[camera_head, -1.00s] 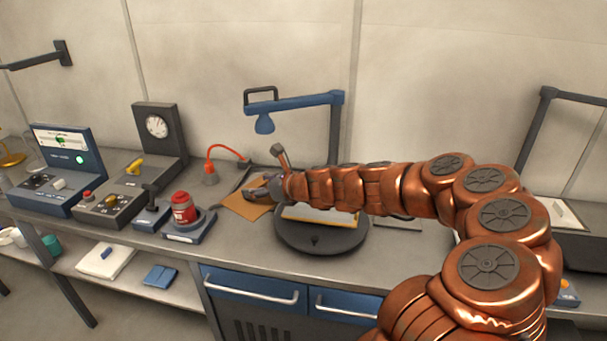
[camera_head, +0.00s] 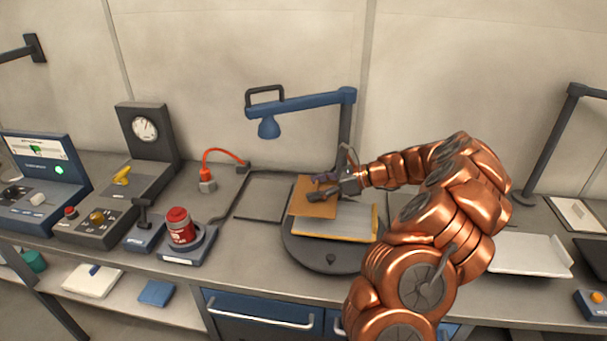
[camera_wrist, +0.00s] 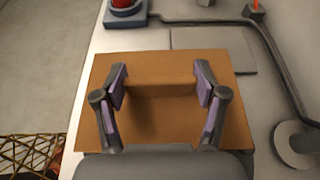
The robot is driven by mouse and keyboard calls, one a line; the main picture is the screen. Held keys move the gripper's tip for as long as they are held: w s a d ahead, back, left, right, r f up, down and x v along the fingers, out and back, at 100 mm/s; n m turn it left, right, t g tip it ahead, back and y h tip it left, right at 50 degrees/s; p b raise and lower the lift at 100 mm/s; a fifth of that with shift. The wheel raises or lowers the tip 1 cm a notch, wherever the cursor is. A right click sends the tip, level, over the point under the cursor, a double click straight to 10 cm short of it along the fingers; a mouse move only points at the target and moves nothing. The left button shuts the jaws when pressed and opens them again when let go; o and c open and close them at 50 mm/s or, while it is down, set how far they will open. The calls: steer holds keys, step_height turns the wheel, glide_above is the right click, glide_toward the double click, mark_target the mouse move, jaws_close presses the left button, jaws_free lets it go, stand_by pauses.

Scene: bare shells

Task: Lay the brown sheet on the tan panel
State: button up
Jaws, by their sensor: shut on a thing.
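The brown sheet (camera_head: 310,206) is in my gripper (camera_head: 330,190). In the wrist view the brown sheet (camera_wrist: 160,125) fills the middle, and the fingers of my gripper (camera_wrist: 161,82) stand on either side of its raised ridge. The panel (camera_head: 345,226), pale with a yellow-tan edge, lies on a dark round turntable (camera_head: 318,258). In the head view the sheet overlaps the panel's back left part and sticks out past it. I cannot tell whether they touch. In the wrist view the sheet hides whatever is under it.
A blue lamp arm (camera_head: 300,103) stands behind the turntable. A flat grey plate (camera_head: 262,197) lies bare to its left. A red canister (camera_head: 179,224) on a blue base and an orange cable (camera_head: 208,155) are further left. A white tray (camera_head: 525,254) is at right.

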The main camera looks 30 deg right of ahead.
steer(key=shift+w+d+r, duration=0.1)
steer(key=shift+w, duration=0.05)
steer(key=shift+w+f, duration=0.25)
steer(key=shift+w, duration=0.05)
steer(key=shift+s+d+f+b, duration=0.1)
steer(key=shift+f+b, duration=0.85)
steer(key=shift+f, duration=0.1)
steer(key=shift+f+b, duration=1.75)
steer(key=shift+f, duration=0.7)
steer(key=o, duration=1)
